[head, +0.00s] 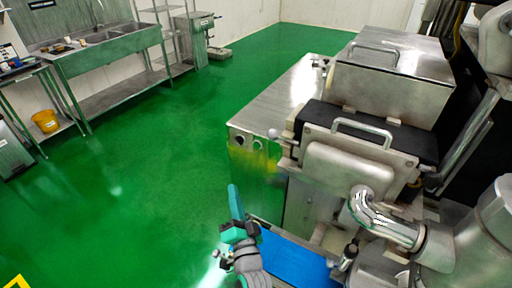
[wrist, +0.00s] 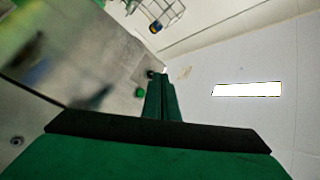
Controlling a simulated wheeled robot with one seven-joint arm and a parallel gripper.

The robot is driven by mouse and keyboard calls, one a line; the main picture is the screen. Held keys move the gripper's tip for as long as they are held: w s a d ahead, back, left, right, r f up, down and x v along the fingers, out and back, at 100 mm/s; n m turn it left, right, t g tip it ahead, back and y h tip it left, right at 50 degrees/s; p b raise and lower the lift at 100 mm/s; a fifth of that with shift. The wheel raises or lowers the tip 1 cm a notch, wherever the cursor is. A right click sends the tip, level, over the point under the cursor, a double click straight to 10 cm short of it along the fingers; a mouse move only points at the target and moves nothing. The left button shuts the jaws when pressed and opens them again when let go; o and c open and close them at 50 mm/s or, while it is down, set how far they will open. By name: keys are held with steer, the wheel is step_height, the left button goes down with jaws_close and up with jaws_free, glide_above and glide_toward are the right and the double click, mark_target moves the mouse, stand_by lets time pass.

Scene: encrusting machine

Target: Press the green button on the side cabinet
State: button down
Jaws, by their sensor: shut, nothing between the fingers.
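In the wrist view, a small round green button (wrist: 140,93) sits on a grey metal panel (wrist: 95,60), the face of a cabinet. A small black knob (wrist: 150,74) is close by it. My gripper (wrist: 163,78) is shut and empty, its green fingertips just to the right of the button in the picture. I cannot tell whether they touch the panel. In the head view, my gripper (head: 233,188) is in front of and below the steel cabinet (head: 275,100). I cannot make out the green button there.
The encrusting machine (head: 360,160) with metal lids and pipes fills the right. A blue belt (head: 295,258) lies below it. A sink bench (head: 110,50) and yellow bucket (head: 45,121) stand at the left. The green floor (head: 150,170) between is clear.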

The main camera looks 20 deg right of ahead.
mark_target(256, 146)
steer(key=w+d+r, duration=0.2)
steer(key=w+r, duration=0.1)
steer(key=r, duration=0.1)
steer(key=shift+r+m+t, duration=0.3)
steer(key=shift+r+m, duration=0.1)
steer(key=shift+w+d, duration=0.1)
steer(key=w+d, duration=0.5)
steer(key=d, duration=0.2)
steer(key=shift+w, duration=0.2)
steer(key=shift+w+d, duration=0.1)
stand_by(1.9)
steer(key=shift+w+d, duration=0.15)
steer(key=shift+d, duration=0.05)
